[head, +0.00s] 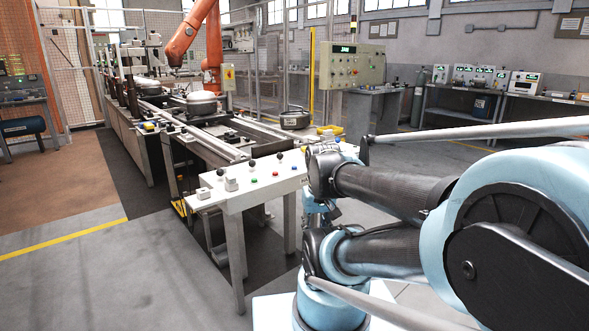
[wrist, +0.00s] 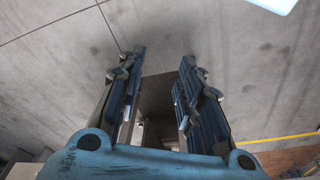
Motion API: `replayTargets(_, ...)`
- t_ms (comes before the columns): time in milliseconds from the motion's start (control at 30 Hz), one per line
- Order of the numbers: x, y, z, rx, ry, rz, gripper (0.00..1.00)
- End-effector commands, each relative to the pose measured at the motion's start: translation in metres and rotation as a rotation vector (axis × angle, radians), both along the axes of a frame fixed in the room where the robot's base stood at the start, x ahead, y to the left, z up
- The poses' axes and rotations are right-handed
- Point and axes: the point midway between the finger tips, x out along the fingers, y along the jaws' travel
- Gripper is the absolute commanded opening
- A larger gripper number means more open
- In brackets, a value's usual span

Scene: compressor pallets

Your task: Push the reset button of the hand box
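The hand box (head: 238,196) is a pale sloped box on legs at the near end of the conveyor line in the head view. Its top has a green button (head: 254,180), a red button (head: 275,174), a blue button (head: 297,168) and black knobs. Labels are too small to read, so I cannot tell which button is reset. My gripper (wrist: 162,62) is open and empty in the wrist view, its two fingers apart over grey floor. In the head view my folded arm is at the right of the hand box, and the gripper cannot be made out.
The conveyor (head: 215,146) carries a grey compressor (head: 202,104) behind the hand box. A control panel (head: 352,66) stands on a post at the back. An orange robot arm (head: 187,37) is farther off. Floor left of the hand box is clear, with a yellow line (head: 65,240).

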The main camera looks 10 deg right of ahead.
Motion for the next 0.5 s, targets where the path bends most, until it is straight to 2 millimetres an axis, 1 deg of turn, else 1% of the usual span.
replayTargets(33, 0.0, 0.0, 0.0, 0.0, 0.0, 0.0, 0.14)
replayTargets(100, 0.0, 0.0, 0.0, 0.0, 0.0, 0.0, 0.0)
replayTargets(500, 0.0, 0.0, 0.0, 0.0, 0.0, 0.0, 0.0)
